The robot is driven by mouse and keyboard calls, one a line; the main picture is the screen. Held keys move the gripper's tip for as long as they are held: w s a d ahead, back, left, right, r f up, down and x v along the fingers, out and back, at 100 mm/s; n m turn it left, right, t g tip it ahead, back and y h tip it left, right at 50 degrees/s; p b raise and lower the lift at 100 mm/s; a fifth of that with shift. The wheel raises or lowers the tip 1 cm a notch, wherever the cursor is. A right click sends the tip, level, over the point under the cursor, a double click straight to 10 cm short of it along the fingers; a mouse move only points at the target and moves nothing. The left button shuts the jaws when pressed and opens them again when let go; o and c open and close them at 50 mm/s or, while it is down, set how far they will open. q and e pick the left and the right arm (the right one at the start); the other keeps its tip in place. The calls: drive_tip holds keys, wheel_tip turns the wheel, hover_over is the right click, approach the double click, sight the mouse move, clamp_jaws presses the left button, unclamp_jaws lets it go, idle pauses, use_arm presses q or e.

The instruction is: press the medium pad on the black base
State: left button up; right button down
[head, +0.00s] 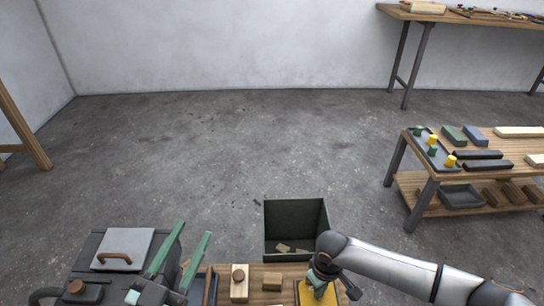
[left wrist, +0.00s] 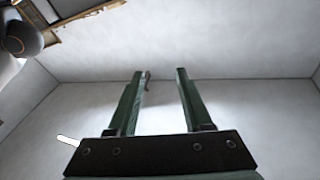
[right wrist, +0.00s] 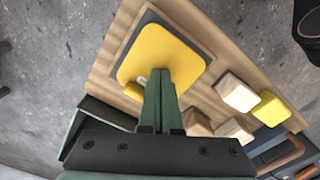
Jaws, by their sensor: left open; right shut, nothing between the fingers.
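A yellow square pad (head: 318,297) sits on a dark base at the front edge of the head view, partly covered by my right gripper. No other pad is in view for comparing size.
A green bin (head: 295,212) with wood scraps stands beyond the bench. A low table (head: 405,145) with blocks stands at right. The floor (head: 220,140) beyond is clear.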

drive_tip(key=shift+r+p, duration=0.9)
drive_tip(key=shift+p, duration=0.1)
drive_tip(key=shift+r+p, duration=0.6)
drive_tip(key=shift+p, duration=0.1)
drive_tip(key=shift+r+p, duration=0.6)
drive_tip(key=shift+p, duration=0.1)
wheel_tip(320, 180, up, 2)
drive_tip(key=p, duration=0.2)
drive_tip(key=shift+r+p, duration=0.15)
drive_tip(key=shift+p, duration=0.25)
use_arm(q)
drive_tip(key=s+f+n+g+y, duration=0.1)
drive_tip(key=s+f+g, duration=0.2)
drive_tip(key=f, duration=0.6)
drive_tip(key=s+f+n+g+y, duration=0.2)
drive_tip(key=s+f+g, duration=0.2)
drive_tip(key=f+g, duration=0.3)
wheel_tip(320, 180, down, 3)
drive_tip(key=shift+s+d+f, duration=0.15)
drive_tip(key=shift+s+d, duration=0.05)
drive_tip(key=shift+s, duration=0.1)
use_arm(e)
drive_tip(key=shift+a, duration=0.15)
